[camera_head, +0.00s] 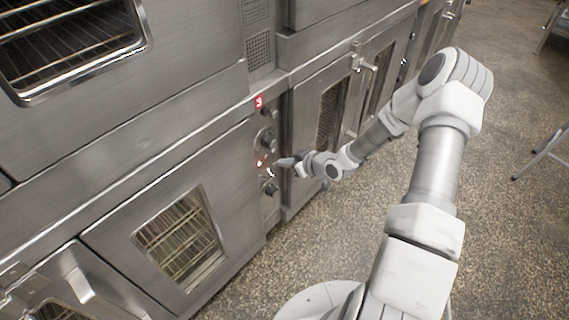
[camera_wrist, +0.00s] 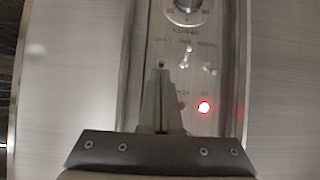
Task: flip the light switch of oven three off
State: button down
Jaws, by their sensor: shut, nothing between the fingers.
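The oven's narrow control panel (camera_head: 267,172) is upright beside a windowed door, under a red number tag (camera_head: 258,101) too small to read surely.
Stacked steel ovens line the left. An oven door (camera_head: 185,235) with a window is left of the panel; another door with a protruding latch handle (camera_head: 362,62) is right of it, near my arm. The speckled floor (camera_head: 510,230) on the right is mostly open.

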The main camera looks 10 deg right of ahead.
jog(key=shift+s+d+f, duration=0.1)
jog(key=shift+f, duration=0.2)
jog(key=shift+s+d+f, duration=0.15)
jog(key=shift+s+f, duration=0.1)
jog(key=shift+f, duration=0.15)
jog(key=shift+r, duration=0.1)
jog(key=shift+r+p, duration=0.35)
jog(key=shift+r, duration=0.35)
jog(key=shift+s+f, duration=0.1)
